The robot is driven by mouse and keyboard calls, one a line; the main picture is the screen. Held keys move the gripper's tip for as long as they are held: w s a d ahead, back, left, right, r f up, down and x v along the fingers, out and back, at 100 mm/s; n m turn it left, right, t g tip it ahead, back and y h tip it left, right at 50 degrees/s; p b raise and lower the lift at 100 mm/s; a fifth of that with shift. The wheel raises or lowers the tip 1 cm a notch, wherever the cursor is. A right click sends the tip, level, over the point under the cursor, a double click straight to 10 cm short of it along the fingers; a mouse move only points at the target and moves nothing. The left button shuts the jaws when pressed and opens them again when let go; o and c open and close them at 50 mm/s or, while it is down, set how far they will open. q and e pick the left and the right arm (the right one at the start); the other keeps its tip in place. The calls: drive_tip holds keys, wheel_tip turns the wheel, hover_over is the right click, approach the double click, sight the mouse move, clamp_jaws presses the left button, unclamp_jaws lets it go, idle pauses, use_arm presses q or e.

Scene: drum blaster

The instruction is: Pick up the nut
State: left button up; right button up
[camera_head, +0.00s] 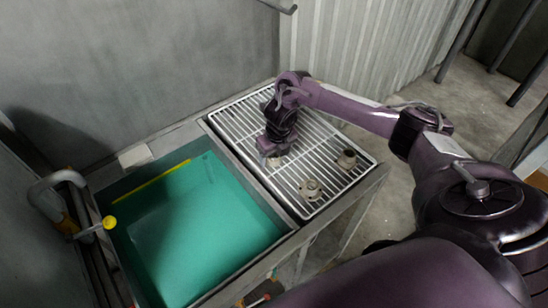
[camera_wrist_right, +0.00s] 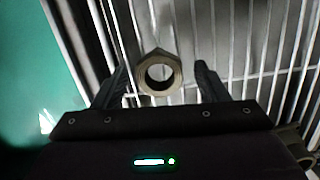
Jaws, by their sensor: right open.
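The nut (camera_wrist_right: 174,80) is a dull brass-coloured hexagonal ring. In the right wrist view it lies on the white wire rack between the two dark fingers of my right gripper (camera_wrist_right: 161,76). The fingers are open, with a gap on each side of the nut. In the head view my right gripper (camera_head: 271,150) points down at the left part of the rack. A small pale part of the nut (camera_head: 274,162) shows just below it, and the rest is hidden by the gripper. My left gripper is not in view.
The white wire rack (camera_head: 235,117) also holds a flanged metal part (camera_head: 310,190) at the front and a short cylindrical part (camera_head: 347,158) at the right. Left of it is a basin with a green bottom (camera_head: 190,225). A yellow-tipped nozzle (camera_head: 109,222) stands at the basin's left edge.

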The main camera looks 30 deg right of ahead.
drive_tip(key=shift+c, duration=0.2)
drive_tip(key=c, duration=1.2)
drive_tip(key=shift+o, duration=0.2)
drive_tip(key=shift+r, duration=0.1)
